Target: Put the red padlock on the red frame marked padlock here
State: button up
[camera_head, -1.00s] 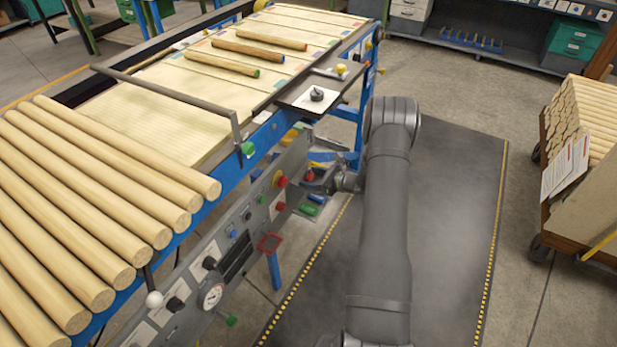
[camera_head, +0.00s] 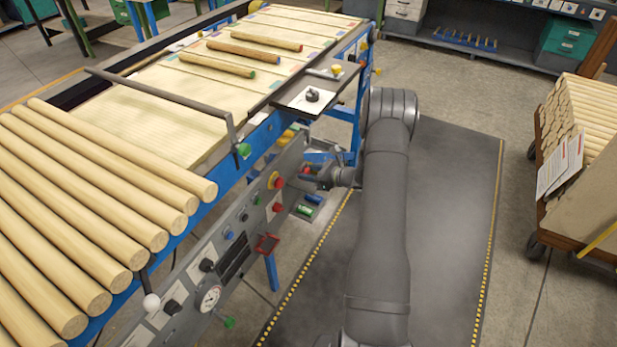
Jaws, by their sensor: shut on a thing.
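My gripper (camera_head: 318,178) is beside the machine's front side, at the shallow tray of coloured padlocks. It is shut on the red padlock, which is small and mostly hidden by the gripper, with only a little red (camera_head: 306,170) showing. The red frame (camera_head: 267,245) is a small dark-red square on the lower edge of the machine's control panel, to the left of and below my gripper in the picture. Its marking is too small to read. Nothing visibly hangs on the frame.
The control panel (camera_head: 235,240) carries knobs, a gauge (camera_head: 209,298) and a red button (camera_head: 278,182). A green knob (camera_head: 229,322) sticks out below. The dark mat (camera_head: 450,220) is clear.

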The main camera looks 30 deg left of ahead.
jog(key=d+r, duration=0.8)
jog(key=d, duration=0.2)
jog(key=s+a+f, duration=0.1)
jog(key=s+f, duration=0.5)
jog(key=s, duration=0.3)
jog(key=s+a+f, duration=0.1)
jog(key=s+f, duration=0.5)
jog(key=s, duration=0.3)
send_over(267, 245)
jog(key=d, duration=0.3)
jog(key=f, duration=0.6)
jog(key=shift+w+a+f, duration=0.1)
jog(key=shift+w+f, duration=0.05)
jog(key=shift+w, duration=0.05)
jog(key=shift+s+a+f, duration=0.15)
jog(key=shift+a+f, duration=0.2)
jog(key=shift+a, duration=0.1)
jog(key=shift+f, duration=2)
jog(key=o, duration=1.1)
jog(key=shift+f, duration=0.1)
